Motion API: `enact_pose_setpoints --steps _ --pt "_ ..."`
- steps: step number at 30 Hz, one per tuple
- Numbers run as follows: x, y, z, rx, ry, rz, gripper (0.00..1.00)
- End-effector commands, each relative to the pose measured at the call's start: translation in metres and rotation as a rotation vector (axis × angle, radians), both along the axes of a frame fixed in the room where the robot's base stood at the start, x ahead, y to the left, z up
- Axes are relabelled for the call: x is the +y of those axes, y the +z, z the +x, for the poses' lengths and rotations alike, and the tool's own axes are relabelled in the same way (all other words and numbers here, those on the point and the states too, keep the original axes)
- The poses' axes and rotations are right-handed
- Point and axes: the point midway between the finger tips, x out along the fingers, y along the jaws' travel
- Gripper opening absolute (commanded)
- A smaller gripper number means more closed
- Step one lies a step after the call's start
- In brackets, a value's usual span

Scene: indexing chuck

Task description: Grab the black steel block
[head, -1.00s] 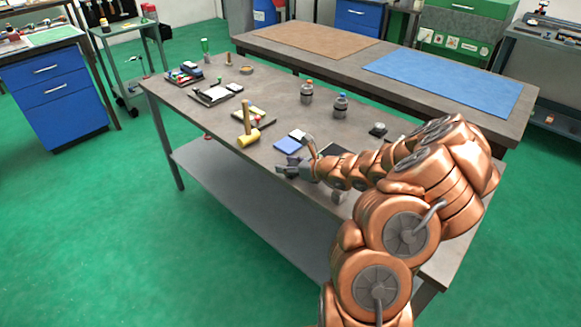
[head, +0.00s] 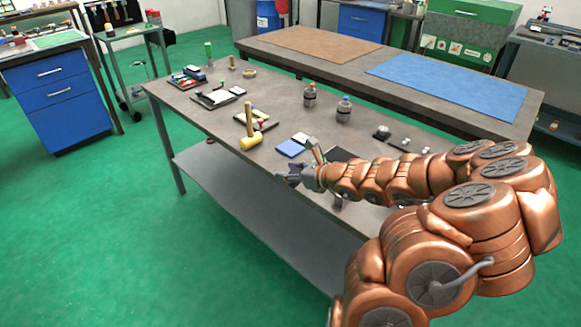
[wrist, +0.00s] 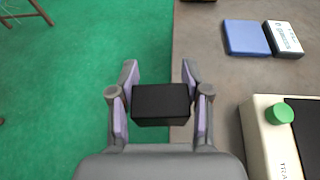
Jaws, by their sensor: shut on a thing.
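The black steel block (wrist: 161,103) is a dark box between the two fingers of my gripper (wrist: 160,95) in the wrist view. My gripper is shut on it, with a finger at its left and right sides. The block overlaps the table edge in that view, with green floor to its left. In the head view my gripper (head: 284,178) is at the front edge of the workbench, seen from the side. The block is too small there to make out.
The grey workbench (head: 215,130) holds a blue box (head: 290,148), a mallet (head: 249,138) and two bottles (head: 310,96). In the wrist view a cream case with a green knob (wrist: 279,114) is at lower right.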

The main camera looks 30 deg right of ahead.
Motion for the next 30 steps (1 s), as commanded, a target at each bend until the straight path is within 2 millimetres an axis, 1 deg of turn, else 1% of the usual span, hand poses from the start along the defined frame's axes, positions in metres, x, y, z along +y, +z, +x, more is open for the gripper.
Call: enact_pose_setpoints --steps 3,15,30 --pt "0.009 0.003 -0.011 -0.005 0.0 0.002 0.0" --pt "0.025 -0.001 -0.034 -0.003 0.003 -0.006 0.0" --pt "0.039 0.002 -0.055 -0.002 0.0 -0.007 0.0"
